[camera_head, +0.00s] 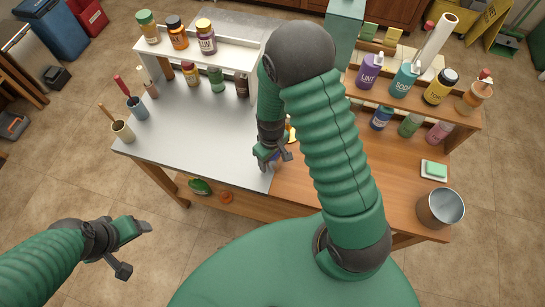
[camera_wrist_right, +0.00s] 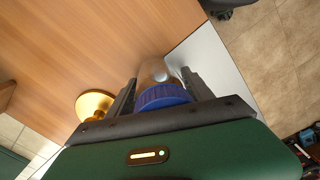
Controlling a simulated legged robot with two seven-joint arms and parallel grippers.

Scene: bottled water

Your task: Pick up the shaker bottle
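The shaker bottle shows in the right wrist view as a clear body with a ribbed blue cap (camera_wrist_right: 162,96) and a round silvery shape inside. My right gripper (camera_wrist_right: 160,80) has one finger on each side of it, very close to its sides. I cannot tell whether both fingers press on it. In the head view my right gripper (camera_head: 274,158) is at the seam between the grey and wooden tabletops, with a bit of blue between its fingers. The rest of the bottle is hidden there. My left gripper (camera_head: 135,247) is open and empty, over the floor at the left.
A yellow-gold round object (camera_wrist_right: 95,105) stands close beside my right gripper. A white shelf (camera_head: 215,58) with several bottles stands at the back left, and a wooden shelf (camera_head: 430,105) at the right. A metal bucket (camera_head: 440,208) and a soap dish (camera_head: 433,171) are at the right edge.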

